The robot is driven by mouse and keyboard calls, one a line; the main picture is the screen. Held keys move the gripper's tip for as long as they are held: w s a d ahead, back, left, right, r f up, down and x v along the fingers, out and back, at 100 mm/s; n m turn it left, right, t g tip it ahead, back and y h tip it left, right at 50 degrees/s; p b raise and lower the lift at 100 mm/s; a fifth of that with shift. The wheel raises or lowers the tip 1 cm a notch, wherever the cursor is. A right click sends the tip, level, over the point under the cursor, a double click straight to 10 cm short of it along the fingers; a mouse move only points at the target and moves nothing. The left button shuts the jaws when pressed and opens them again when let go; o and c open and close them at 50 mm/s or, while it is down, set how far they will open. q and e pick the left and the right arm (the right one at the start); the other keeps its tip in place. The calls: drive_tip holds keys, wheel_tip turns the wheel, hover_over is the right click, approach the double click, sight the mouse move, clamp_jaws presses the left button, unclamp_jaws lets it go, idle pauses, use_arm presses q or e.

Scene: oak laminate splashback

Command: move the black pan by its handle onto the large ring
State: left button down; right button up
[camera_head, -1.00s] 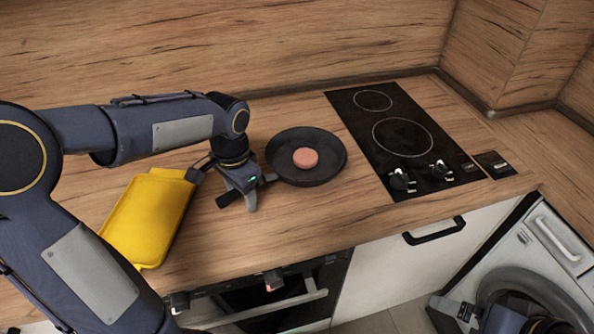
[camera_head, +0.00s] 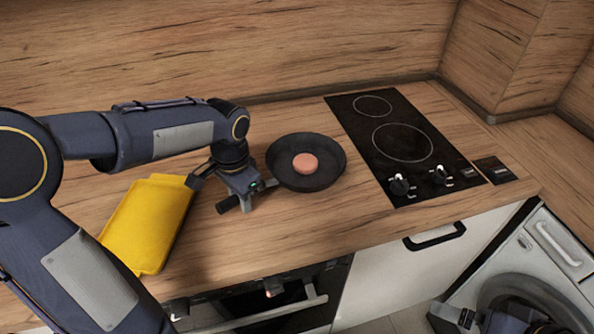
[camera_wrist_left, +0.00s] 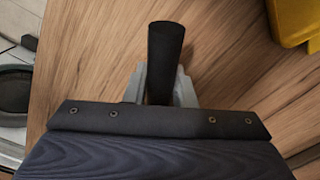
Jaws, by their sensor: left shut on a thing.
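The black pan (camera_head: 327,178) is on the wooden counter in the head view, left of the hob, with a round pinkish-brown patty (camera_head: 305,163) inside it. Its handle (camera_head: 229,204) points to the lower left. My left gripper (camera_head: 246,203) is shut on the handle, which also shows between the fingers in the left wrist view (camera_wrist_left: 165,55). The large ring (camera_head: 402,143) is on the black glass hob, right of the pan, and is bare. My right gripper (camera_head: 462,315) is low at the right, in front of the washing machine; its jaw state is unclear.
A yellow padded item (camera_head: 148,222) lies on the counter left of my left gripper. A smaller ring (camera_head: 372,101) is behind the large one. Knobs (camera_head: 399,186) stand at the hob's front. The counter between pan and hob is clear. A wooden splashback (camera_head: 250,45) closes the rear.

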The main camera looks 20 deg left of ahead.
use_arm(q)
drive_tip(key=shift+w+r, duration=0.1)
drive_tip(key=shift+r, duration=0.1)
idle(0.5)
drive_tip(key=shift+r+p, duration=2.2)
drive_tip(key=shift+r, duration=0.2)
